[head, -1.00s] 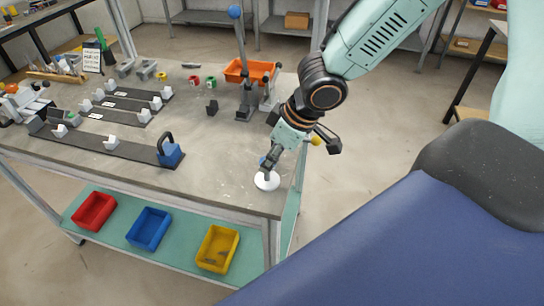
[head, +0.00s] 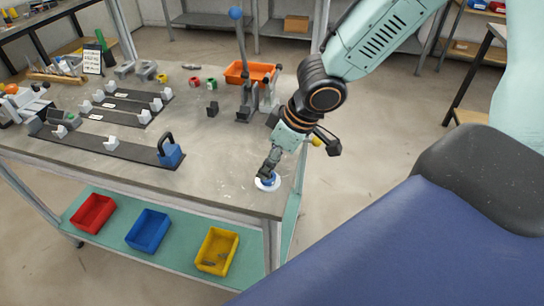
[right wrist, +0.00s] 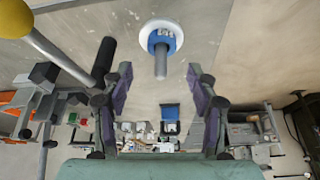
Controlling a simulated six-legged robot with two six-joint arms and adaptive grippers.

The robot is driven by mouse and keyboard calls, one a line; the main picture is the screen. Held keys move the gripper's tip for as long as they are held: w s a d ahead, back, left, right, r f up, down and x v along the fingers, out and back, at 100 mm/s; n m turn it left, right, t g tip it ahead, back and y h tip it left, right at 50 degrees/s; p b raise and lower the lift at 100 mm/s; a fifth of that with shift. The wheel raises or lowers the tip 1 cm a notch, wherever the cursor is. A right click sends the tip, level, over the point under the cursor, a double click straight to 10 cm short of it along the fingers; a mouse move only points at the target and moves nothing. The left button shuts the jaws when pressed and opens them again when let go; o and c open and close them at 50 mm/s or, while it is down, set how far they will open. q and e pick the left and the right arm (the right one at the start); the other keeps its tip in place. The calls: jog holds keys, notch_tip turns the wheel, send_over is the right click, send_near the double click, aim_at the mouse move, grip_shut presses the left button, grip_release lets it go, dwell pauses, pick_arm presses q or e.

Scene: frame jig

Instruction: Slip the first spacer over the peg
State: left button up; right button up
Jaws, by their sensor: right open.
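The blue spacer (right wrist: 170,34) sits around the grey peg (right wrist: 161,66) in the right wrist view, low against the round white base (right wrist: 146,34). The peg sticks out through it. In the head view the spacer (head: 268,181) shows on the white base (head: 260,187), near the table's front right corner; the peg is hidden there by my gripper. My right gripper (right wrist: 159,85) is open, its two fingers apart on either side of the peg and clear of the spacer. It also shows above the base in the head view (head: 266,173). My left gripper is out of view.
A blue block with a black handle (head: 170,153) and dark rails with white blocks stand left on the table (head: 215,170). An orange bin (head: 250,72) and an upright lever with a blue ball (head: 236,13) stand behind.

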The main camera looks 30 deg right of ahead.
jog(key=shift+d+r, duration=0.1)
jog(key=shift+r, duration=0.3)
jog(key=a+v, duration=0.1)
jog(key=v, duration=0.5)
jog(key=shift+s+d+r, duration=0.35)
jog(key=shift+d, duration=0.2)
jog(key=shift+a, duration=0.15)
